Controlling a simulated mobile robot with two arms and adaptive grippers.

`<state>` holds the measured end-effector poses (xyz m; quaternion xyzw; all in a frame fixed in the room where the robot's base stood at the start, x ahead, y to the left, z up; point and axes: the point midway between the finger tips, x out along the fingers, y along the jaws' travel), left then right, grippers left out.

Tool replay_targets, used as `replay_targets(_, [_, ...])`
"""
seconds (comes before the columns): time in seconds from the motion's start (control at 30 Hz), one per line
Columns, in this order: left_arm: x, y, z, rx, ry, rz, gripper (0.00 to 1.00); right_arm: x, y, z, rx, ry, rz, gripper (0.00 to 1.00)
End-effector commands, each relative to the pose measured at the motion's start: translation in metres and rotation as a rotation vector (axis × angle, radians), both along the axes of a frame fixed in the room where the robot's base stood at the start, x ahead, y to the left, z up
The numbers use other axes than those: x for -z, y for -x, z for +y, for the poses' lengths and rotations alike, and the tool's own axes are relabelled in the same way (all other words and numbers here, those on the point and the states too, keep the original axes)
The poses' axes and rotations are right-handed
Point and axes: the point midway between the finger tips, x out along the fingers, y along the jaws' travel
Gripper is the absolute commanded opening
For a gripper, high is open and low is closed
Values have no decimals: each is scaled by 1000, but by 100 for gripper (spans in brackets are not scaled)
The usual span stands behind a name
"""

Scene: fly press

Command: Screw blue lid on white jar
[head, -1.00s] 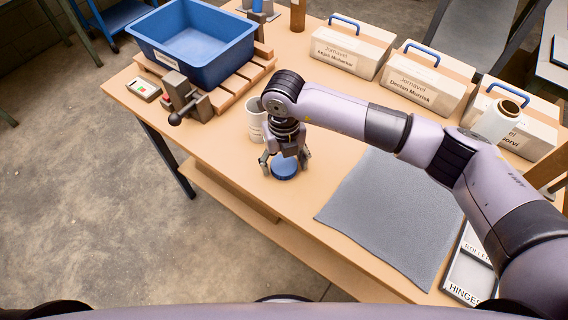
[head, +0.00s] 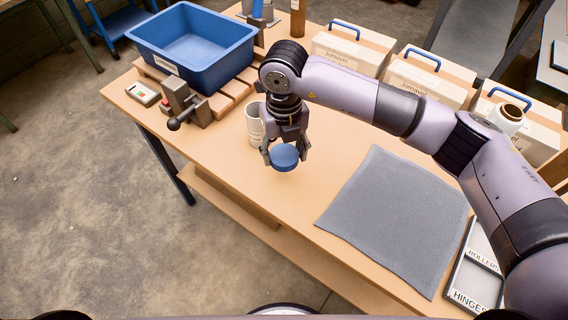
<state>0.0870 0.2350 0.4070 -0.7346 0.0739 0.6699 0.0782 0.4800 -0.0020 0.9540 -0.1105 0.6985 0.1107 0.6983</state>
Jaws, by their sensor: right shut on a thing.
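The blue lid (head: 284,158) is a round blue disc held in the fingers of my right gripper (head: 285,152). The gripper is shut on it and points down, with the lid seemingly a little above the table. A white cylindrical vessel (head: 254,124) with grey markings stands upright just behind and left of the gripper, partly hidden by it. A handle-like part shows at its upper edge, so I cannot tell if it is the white jar. Another white cylinder (head: 507,121) with a brown top stands at the far right, partly hidden by my right arm. My left gripper is not in view.
The wooden table (head: 225,168) carries a blue bin (head: 190,75) on a pallet, a dark vice (head: 187,104) and a small device (head: 143,93) at left. Several boxes (head: 350,52) with blue handles line the back. A grey mat (head: 395,215) and labelled tray (head: 468,285) lie at right.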

Motion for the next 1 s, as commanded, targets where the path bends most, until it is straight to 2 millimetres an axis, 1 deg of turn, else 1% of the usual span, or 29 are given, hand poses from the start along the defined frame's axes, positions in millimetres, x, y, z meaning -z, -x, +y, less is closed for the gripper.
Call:
replay_targets(0.03, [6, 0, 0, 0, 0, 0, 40, -14, -2, 1, -1, -2, -8, 47])
replay_targets(0.2, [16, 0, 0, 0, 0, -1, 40, -65, -2, 1, -1, -2, -8, 47])
replay_targets(0.3, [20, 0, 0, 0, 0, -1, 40, -90, -1, 1, 0, -1, -6, 47])
replay_targets(0.4, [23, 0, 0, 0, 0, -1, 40, -110, -1, 0, 0, 0, -4, 47])
replay_targets(0.5, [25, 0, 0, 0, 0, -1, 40, -124, -1, 1, 0, -1, -3, 47])
replay_targets(0.67, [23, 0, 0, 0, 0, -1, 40, -141, 0, 0, -1, 1, -1, 47])
replay_targets(1.0, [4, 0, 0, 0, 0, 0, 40, -177, 0, 0, 0, 0, -1, 47])
